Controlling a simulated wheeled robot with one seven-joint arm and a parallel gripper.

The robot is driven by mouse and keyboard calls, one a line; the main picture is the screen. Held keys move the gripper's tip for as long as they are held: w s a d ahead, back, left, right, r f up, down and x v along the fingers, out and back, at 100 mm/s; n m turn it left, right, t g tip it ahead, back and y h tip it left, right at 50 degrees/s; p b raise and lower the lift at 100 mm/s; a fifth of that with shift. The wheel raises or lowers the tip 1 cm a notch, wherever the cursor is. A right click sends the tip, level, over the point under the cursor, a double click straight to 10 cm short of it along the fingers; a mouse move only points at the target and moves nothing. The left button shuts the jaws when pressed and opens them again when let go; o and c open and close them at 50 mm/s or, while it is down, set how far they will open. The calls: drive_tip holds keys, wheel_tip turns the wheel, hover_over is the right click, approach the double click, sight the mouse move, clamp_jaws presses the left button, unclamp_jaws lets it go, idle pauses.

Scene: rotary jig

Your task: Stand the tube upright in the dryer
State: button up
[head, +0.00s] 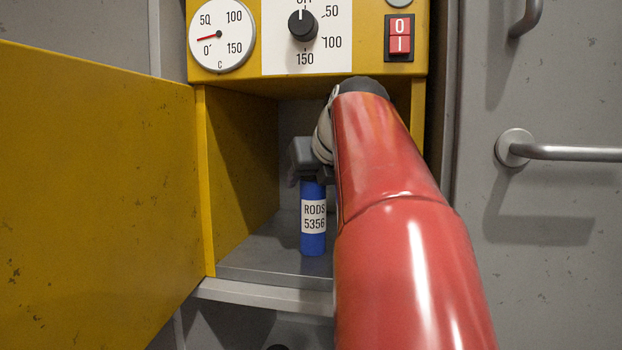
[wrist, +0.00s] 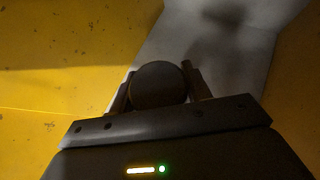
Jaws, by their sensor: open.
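The blue tube (head: 313,244) with a white label reading RODS 5356 stands upright on the grey floor of the yellow dryer (head: 205,180). My gripper (head: 311,180) is inside the dryer at the top of the tube. In the wrist view the tube's dark round top (wrist: 158,85) sits between the two fingers of my gripper (wrist: 160,88). The gripper is open around it, and a small gap shows at the right finger. My red arm hides the right part of the dryer opening.
The dryer's yellow door (head: 95,200) stands open at the left. The dryer's panel above carries a dial, a knob (head: 302,24) and a red switch (head: 400,36). A grey door with a bar handle (head: 570,153) is at the right. The dryer floor (head: 265,262) left of the tube is clear.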

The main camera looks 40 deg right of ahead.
drive_tip(key=o, duration=0.4)
drive_tip(key=shift+s+r, duration=0.2)
drive_tip(key=shift+s, duration=0.05)
drive_tip(key=s+a, duration=0.1)
drive_tip(key=s, duration=0.3)
drive_tip(key=s+a, duration=0.1)
drive_tip(key=s, duration=0.3)
drive_tip(key=s+a, duration=0.1)
drive_tip(key=s, duration=0.3)
drive_tip(key=shift+a+r+b, duration=0.1)
drive_tip(key=shift+a+b, duration=0.1)
drive_tip(key=shift+b, duration=0.2)
